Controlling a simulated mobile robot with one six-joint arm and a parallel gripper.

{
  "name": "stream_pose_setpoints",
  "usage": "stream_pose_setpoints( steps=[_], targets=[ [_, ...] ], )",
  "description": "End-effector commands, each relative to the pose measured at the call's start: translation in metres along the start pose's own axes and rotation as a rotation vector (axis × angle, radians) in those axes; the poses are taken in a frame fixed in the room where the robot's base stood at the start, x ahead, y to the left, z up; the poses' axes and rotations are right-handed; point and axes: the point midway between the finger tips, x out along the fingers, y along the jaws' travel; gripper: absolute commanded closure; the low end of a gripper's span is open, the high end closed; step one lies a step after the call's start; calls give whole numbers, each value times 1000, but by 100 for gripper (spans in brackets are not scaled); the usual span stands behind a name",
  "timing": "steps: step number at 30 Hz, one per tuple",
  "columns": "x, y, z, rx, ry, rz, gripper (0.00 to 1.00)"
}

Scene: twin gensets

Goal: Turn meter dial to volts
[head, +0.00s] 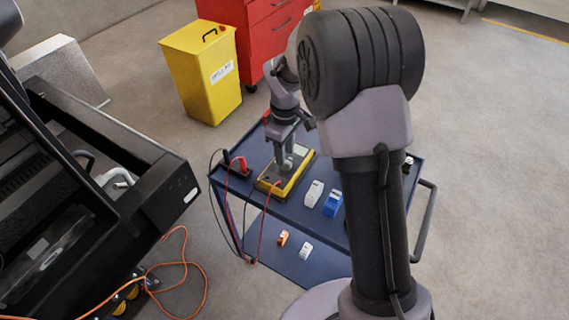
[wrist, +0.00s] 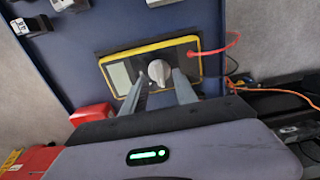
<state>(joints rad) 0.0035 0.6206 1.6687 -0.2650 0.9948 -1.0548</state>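The yellow-framed meter (head: 285,183) lies on the blue cart top, beneath my gripper. It also shows in the wrist view (wrist: 120,68), with a grey display on the left and a light round dial (wrist: 159,71) near its middle. My gripper (head: 287,163) points down at the meter. In the wrist view its two fingers (wrist: 160,88) stand apart on either side of the dial, with a gap showing between them and the knob. I cannot tell whether the tips touch the meter face. The dial's markings are too small to read.
The blue cart (head: 325,225) also holds white and blue blocks (head: 333,203) and red and black leads (head: 240,164). A yellow bin (head: 203,75) and red cabinet (head: 262,35) stand behind. A black genset frame (head: 150,185) is at left, with an orange cable (head: 185,262) on the floor.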

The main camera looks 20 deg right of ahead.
Motion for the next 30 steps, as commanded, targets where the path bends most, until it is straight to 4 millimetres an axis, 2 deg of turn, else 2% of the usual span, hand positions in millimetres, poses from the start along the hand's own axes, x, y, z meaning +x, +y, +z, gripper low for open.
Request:
stream_pose_setpoints(
  steps=[1,4,14,20,30],
  targets=[
    [14,0,0,0,-2,-2,65],
    [25,0,0,-1,-1,0,65],
    [30,0,0,0,0,0,65],
    [30,0,0,1,0,0,100],
    [30,0,0,17,0,0,100]
  ],
)
